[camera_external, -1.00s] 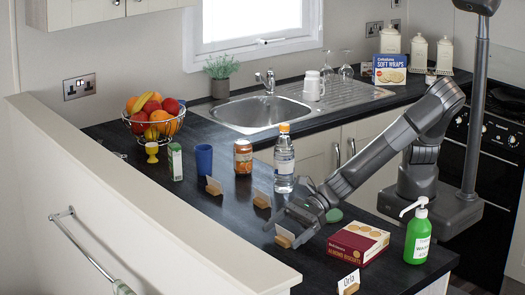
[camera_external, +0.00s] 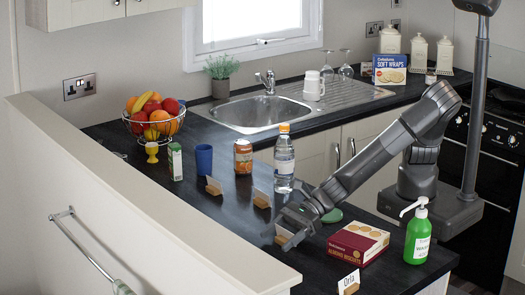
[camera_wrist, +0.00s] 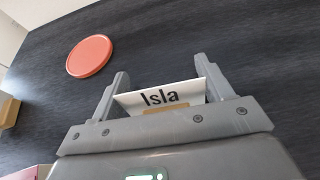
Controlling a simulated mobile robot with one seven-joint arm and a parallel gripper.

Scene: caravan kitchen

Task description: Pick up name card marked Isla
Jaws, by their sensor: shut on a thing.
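The name card marked Isla (camera_wrist: 160,96) is white with black letters and has a wooden holder at its lower edge. It sits between the two fingers of my gripper (camera_wrist: 161,82) in the wrist view, with its text upright and readable. My gripper is shut on the card across its width. In the external view, my gripper (camera_external: 284,223) is low over the front part of the dark worktop, and the wooden holder (camera_external: 287,241) shows just below the fingers. Whether the holder touches the worktop I cannot tell.
A red biscuit box (camera_external: 358,244) and a green soap bottle (camera_external: 418,237) stand to the right. The Orla card (camera_external: 349,282) stands in front. Two other wooden holders (camera_external: 213,187) and a water bottle (camera_external: 284,160) are behind. An orange disc (camera_wrist: 90,56) lies on the worktop.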

